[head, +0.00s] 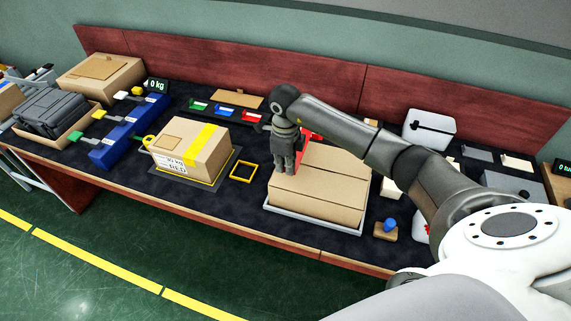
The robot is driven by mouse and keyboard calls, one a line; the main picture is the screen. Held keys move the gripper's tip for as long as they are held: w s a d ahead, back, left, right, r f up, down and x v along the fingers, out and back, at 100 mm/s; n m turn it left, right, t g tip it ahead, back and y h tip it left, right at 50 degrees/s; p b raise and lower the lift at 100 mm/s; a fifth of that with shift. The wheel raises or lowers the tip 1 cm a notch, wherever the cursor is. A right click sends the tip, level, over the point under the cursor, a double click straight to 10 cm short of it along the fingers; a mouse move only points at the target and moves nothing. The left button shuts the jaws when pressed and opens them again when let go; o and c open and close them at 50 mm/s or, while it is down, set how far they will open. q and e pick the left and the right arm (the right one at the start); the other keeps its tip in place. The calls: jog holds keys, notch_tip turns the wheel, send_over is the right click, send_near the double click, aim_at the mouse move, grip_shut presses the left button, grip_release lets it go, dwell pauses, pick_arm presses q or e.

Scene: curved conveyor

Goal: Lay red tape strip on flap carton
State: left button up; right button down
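My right gripper (286,172) points down at the carton's left top edge. Its fingers look close together, but whether they pinch anything cannot be told. A red piece (306,134), perhaps the red tape strip, shows just behind the gripper at the carton's far edge and is partly hidden by it. My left gripper is not in view.
A carton (181,148) with yellow tape stands on a dark plate to the left. A yellow square frame (243,172) lies between the cartons. Coloured bins (226,113) line the back. A white container (430,128) and a blue-knobbed block (386,230) stand right.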

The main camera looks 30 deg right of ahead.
aim_at(285, 185)
jog(key=shift+f+b, duration=2.5)
jog(key=shift+f, duration=0.65)
jog(key=c, duration=1.6)
grip_release()
jog(key=shift+o, duration=0.2)
jog(key=shift+r, duration=0.25)
notch_tip(285, 185, up, 12)
jog(key=shift+f, duration=0.25)
